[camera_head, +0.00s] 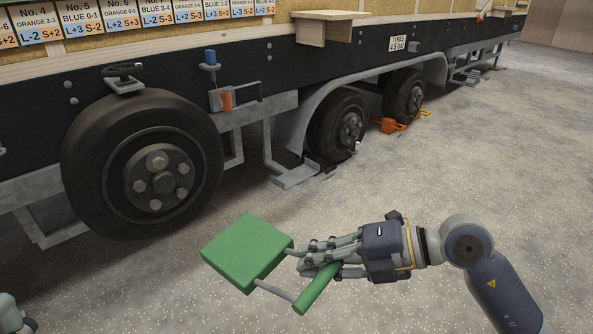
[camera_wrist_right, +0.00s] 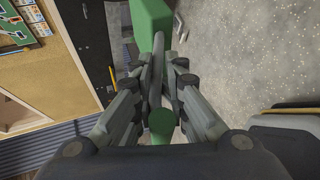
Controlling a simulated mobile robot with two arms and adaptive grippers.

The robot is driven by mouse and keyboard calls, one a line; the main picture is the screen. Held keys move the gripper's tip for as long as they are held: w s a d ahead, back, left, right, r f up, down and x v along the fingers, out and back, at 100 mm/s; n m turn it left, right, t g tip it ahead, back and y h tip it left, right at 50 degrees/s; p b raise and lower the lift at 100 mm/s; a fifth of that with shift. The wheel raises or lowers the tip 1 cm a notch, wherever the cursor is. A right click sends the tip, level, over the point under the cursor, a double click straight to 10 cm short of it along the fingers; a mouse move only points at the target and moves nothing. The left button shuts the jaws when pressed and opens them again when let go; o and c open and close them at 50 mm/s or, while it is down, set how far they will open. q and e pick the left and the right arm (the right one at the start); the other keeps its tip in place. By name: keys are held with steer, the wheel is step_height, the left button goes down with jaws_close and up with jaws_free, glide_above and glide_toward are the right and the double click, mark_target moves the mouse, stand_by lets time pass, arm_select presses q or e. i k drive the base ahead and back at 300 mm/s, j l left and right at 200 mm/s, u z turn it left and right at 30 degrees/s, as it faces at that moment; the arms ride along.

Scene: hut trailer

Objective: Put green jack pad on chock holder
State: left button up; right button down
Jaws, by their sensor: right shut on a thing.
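The green jack pad (camera_head: 245,252) is a square block with a thin grey frame leading to a green bar handle (camera_head: 317,288). My right gripper (camera_head: 322,262) is shut on this handle and holds the pad out to the left, in the air in front of the trailer. In the right wrist view the pad (camera_wrist_right: 151,22) shows at the top, with the handle end (camera_wrist_right: 161,125) between the fingers. A grey metal bracket (camera_head: 240,124) on the trailer's side may be the chock holder; I cannot tell for sure. Only a small part of my left arm shows at the lower left edge.
The trailer's large front wheel (camera_head: 143,165) is behind and left of the pad. A low grey step (camera_head: 297,177) juts out near the second wheel (camera_head: 340,125). An orange chock (camera_head: 390,125) lies by the rear wheels. The concrete floor (camera_head: 480,150) at right is clear.

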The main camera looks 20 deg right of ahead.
mark_target(295, 177)
steer(key=i+l, duration=1.45)
steer(key=i, duration=0.2)
